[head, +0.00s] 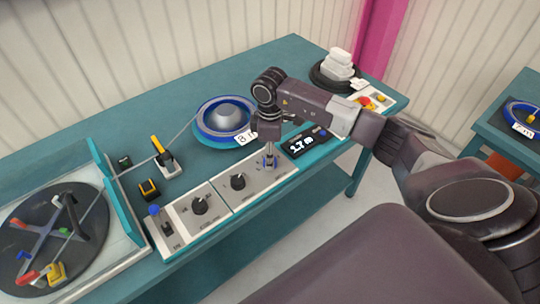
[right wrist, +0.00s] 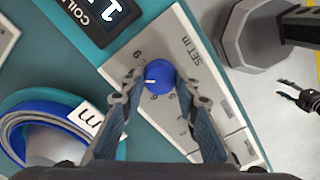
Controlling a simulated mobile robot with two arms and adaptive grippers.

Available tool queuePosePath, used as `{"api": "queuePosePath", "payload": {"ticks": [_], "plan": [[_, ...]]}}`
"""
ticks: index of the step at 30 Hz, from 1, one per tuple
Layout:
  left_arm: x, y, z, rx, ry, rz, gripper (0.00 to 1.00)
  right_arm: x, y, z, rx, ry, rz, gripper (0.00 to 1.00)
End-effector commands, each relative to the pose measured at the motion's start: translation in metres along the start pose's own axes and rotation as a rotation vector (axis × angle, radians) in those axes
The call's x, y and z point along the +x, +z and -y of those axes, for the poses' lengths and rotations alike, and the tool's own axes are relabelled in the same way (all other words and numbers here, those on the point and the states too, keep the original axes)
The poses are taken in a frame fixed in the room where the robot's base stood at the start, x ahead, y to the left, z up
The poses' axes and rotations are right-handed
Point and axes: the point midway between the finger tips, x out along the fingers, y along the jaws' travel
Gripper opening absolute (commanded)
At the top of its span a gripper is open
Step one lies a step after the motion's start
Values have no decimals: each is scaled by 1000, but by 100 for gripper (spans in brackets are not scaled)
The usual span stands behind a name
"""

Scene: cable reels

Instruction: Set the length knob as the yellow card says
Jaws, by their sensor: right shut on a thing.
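The length knob is the small blue knob (right wrist: 159,76) beside the "SET m" lettering on a white panel, and its white mark points left in the right wrist view. My right gripper (right wrist: 156,88) comes down on it from above, its two fingers closed around its sides. In the head view the gripper (head: 269,158) hides much of the knob (head: 270,162). The black display (head: 303,141) next to it seems to read 1.7 m. I cannot make out a yellow card. A small dark claw (right wrist: 300,98) at the right edge of the wrist view may be my left gripper.
A turntable (head: 30,230) is at left. A red button (head: 365,101) is at the far right end.

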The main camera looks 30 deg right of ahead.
Motion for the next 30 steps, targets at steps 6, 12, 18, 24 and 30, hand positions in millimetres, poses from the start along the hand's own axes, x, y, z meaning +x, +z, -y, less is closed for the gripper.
{"api": "queuePosePath", "payload": {"ticks": [6, 12, 18, 24, 30], "plan": [[0, 0, 0, 0, 0, 0, 46, -2, 0, -2, 3, 6, -2, 5], [0, 0, 0, 0, 0, 0, 46, -2, 0, -2, 2, 5, -3, 36], [0, 0, 0, 0, 0, 0, 46, -1, 0, -1, 1, 3, -1, 46], [0, 1, 2, 0, -2, 1, 46, -2, 0, -1, 1, 2, -1, 46], [0, 0, 1, 0, -1, 1, 46, -28, 0, -2, 0, 5, -3, 46]]}}
